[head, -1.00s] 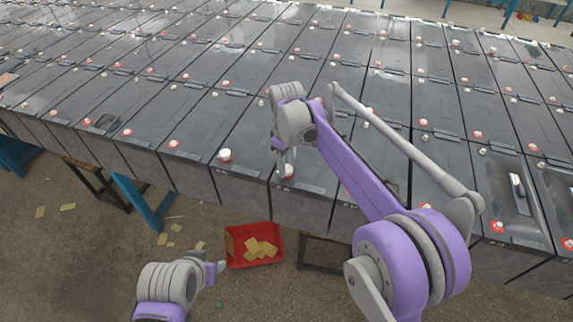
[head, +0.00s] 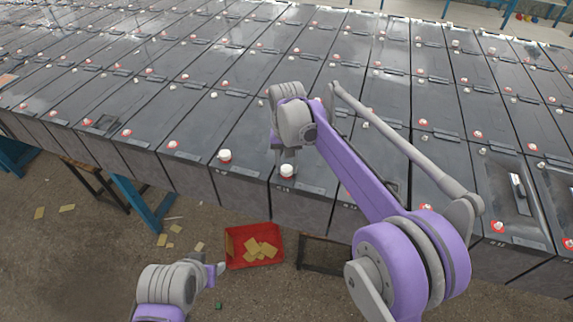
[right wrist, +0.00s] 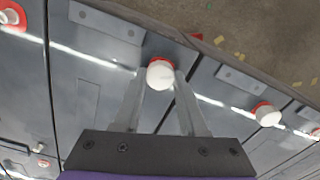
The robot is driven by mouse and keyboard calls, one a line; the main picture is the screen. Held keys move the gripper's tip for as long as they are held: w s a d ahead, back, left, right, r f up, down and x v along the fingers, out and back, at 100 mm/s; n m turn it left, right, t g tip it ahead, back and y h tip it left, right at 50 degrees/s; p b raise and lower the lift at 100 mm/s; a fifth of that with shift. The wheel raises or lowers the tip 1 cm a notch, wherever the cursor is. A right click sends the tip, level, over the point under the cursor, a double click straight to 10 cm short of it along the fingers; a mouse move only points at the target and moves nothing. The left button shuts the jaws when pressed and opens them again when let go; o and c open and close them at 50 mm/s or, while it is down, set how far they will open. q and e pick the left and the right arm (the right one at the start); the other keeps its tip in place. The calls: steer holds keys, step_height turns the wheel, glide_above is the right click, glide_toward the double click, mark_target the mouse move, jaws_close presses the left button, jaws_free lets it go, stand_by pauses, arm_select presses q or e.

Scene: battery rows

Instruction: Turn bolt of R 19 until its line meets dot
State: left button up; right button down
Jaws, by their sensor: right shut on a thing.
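The bolt with a white cap on a red ring (head: 287,172) stands at the near edge of a dark grey battery in the head view. My right gripper (head: 286,160) is at this bolt from above and behind. In the right wrist view the white cap (right wrist: 160,74) sits between the two fingertips of my right gripper (right wrist: 161,82), which is shut on it. No line or dot can be made out on it. The small label on the battery's front is too small to read surely. My left gripper (head: 214,271) hangs low, away from the batteries; its opening is unclear.
Another white-capped bolt (head: 225,156) stands on the battery to the left. Rows of batteries with red-ringed terminals fill the background. A red bin (head: 231,261) with yellowish pieces is on the floor, near my left gripper. A blue stand leg (head: 146,204) is at the left.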

mark_target(287, 168)
steer(key=m, duration=0.6)
steer(key=shift+m, duration=0.3)
stand_by(0.4)
steer(key=shift+c, duration=2.3)
jaws_free()
step_height(287, 168, up, 11)
steer(key=shift+p, duration=0.4)
